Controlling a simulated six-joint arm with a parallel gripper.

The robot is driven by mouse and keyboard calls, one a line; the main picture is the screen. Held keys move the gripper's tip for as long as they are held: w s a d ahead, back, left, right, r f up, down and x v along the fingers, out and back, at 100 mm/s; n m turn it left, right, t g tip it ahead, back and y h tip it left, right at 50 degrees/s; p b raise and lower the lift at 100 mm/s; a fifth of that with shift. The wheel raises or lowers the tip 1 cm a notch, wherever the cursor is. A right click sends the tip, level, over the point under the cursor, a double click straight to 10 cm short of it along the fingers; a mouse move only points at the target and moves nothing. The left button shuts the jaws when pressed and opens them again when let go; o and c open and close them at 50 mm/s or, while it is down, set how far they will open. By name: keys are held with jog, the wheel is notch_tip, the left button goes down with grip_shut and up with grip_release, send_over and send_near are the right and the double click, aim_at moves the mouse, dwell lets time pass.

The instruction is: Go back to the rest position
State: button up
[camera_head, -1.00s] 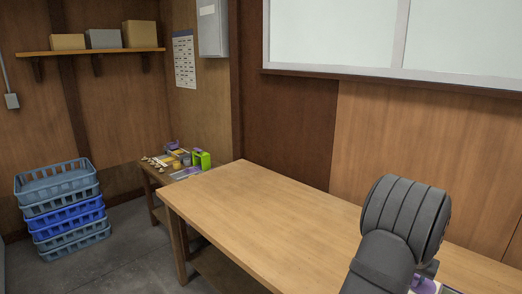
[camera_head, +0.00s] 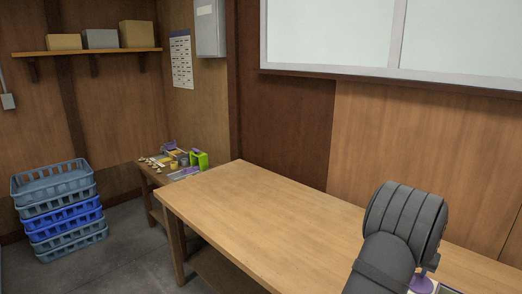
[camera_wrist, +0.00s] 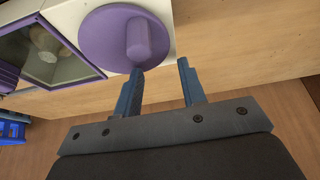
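My gripper (camera_wrist: 161,68) shows in the wrist view with its two blue fingers apart and nothing between them. A purple round disc with a purple knob (camera_wrist: 118,38) lies just beyond the left fingertip, on a white surface. I cannot tell whether finger and knob touch. Left of it is a purple-edged box with a clear window (camera_wrist: 50,55) and pale, blurred contents. In the head view my dark arm hides the gripper, and a small purple part (camera_head: 421,284) shows below it.
The wooden worktable (camera_head: 250,205) is bare across its left and middle. Blue crates (camera_head: 60,212) are stacked on the floor at left. A wall with a window stands behind the table.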

aim_at(430, 281)
jog(key=s+d, duration=0.3)
jog(key=shift+s+d, duration=0.2)
jog(key=shift+s, duration=0.05)
jog(key=shift+s+f, duration=0.1)
jog(key=shift+s, duration=0.2)
jog(key=shift+s+a+f, duration=0.1)
jog(key=shift+s+f, duration=0.05)
jog(key=shift+s, duration=0.05)
